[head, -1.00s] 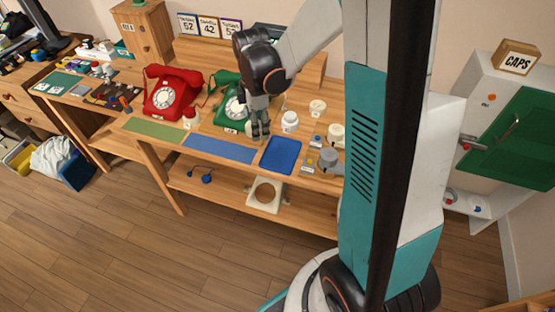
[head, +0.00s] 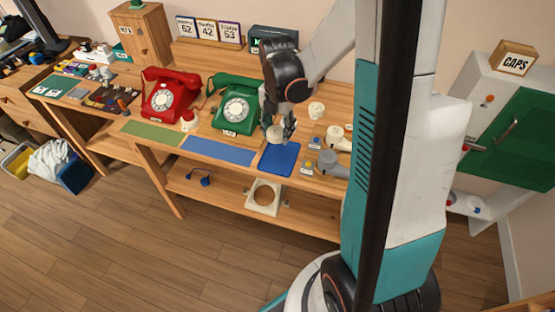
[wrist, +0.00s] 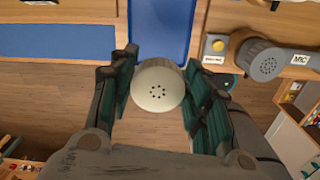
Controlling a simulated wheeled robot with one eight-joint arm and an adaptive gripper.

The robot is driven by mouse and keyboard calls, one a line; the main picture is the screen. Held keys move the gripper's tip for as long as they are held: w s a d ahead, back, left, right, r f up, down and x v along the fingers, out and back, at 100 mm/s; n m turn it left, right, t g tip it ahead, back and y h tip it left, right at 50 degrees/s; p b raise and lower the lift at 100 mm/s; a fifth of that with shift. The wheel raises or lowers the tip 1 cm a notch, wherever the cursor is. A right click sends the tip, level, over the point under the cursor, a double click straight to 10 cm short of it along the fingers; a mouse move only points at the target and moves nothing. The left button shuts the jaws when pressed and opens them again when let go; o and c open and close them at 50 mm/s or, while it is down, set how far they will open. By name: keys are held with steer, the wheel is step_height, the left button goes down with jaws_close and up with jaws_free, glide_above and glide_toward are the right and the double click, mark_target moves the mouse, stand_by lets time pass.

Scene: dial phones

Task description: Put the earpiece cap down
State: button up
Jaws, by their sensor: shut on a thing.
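My gripper (head: 277,133) is shut on the earpiece cap (wrist: 158,86), a cream round cap with small dark holes in its face. In the wrist view the cap sits between the two green-padded fingers. In the head view the cap (head: 274,134) shows at the fingertips, near the far left part of the blue tray (head: 279,160). The tray (wrist: 160,28) lies above the cap in the wrist view, and the cap overlaps its near end. I cannot tell the exact height of the cap above the bench.
A green phone (head: 237,105) stands left of my gripper, a red phone (head: 168,95) farther left. A blue mat (head: 218,150) lies left of the tray. A cream cap (head: 316,110) and a grey mic piece (head: 328,161) stand to the right. The tray's visible surface is bare.

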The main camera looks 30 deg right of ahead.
mark_target(278, 163)
step_height(278, 163, down, 12)
steer(key=b, duration=0.4)
steer(key=shift+f, duration=0.15)
steer(key=shift+f+b, duration=0.35)
steer(key=shift+b, duration=0.1)
steer(key=shift+f, duration=0.2)
steer(key=o, duration=1)
